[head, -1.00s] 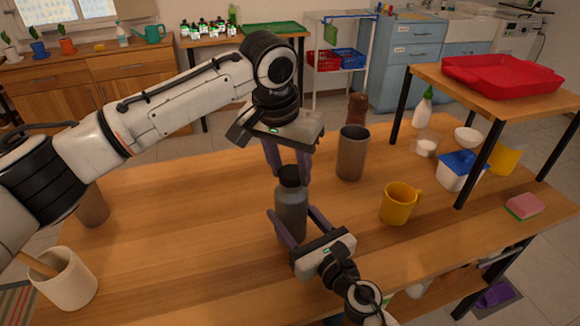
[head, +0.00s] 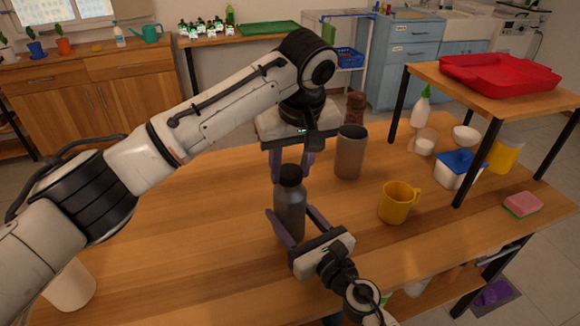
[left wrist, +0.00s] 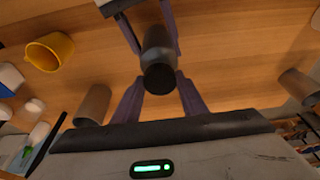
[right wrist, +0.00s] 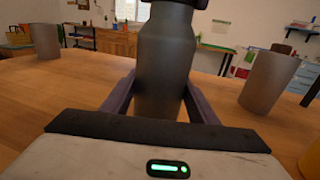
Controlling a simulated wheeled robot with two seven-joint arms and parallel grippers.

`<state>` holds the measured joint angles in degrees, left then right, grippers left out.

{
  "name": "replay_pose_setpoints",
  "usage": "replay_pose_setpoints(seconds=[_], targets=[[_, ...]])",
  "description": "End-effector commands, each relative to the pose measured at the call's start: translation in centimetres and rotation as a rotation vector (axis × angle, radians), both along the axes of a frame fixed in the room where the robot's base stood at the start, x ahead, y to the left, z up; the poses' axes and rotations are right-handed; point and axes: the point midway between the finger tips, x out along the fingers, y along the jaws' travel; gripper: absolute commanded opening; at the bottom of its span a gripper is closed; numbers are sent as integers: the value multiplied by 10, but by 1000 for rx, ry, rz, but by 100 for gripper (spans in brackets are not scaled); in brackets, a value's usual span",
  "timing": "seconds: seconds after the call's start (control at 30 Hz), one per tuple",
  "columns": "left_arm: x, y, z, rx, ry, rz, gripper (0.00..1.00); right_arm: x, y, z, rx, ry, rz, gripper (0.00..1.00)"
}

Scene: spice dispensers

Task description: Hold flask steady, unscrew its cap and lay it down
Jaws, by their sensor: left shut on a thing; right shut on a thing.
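The grey flask (head: 290,212) stands upright on the table with its dark cap (head: 289,174) on top. My left gripper (head: 291,172) comes down from above and is shut on the cap. In the left wrist view, its fingers sit on either side of the round cap (left wrist: 159,78). My right gripper (head: 291,213) is low at the front, shut on the flask's body. In the right wrist view, its fingers clasp the flask (right wrist: 165,65) on both sides. The cap looks seated on the neck; I cannot tell how loose it is.
A grey-brown cup (head: 349,155) stands just right of my left gripper, with a brown grinder (head: 355,105) behind it. A yellow mug (head: 398,203) is further right. A raised shelf with a red tray (head: 497,74) stands at the right. The table left of the flask is mostly clear.

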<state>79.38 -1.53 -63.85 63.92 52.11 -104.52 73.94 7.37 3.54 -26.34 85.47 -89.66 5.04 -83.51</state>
Motion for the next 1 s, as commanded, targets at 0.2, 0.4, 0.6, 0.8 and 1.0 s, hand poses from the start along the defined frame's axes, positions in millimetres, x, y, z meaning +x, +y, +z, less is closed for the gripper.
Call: replay_pose_setpoints(seconds=[0.2,0.4,0.6,0.8,1.0], targets=[[1,1,0,0,-1,2,47,0,0,-1,1,3,-2,13],[0,1,0,0,-1,-1,51,0,0,-1,1,3,-1,13],[0,1,-1,-3,1,-76,51,0,0,-1,1,3,-1,13],[1,3,-1,-3,1,-385,51,0,0,-1,1,3,-1,13],[1,4,0,-5,2,-672,51,0,0,-1,1,3,-1,13]])
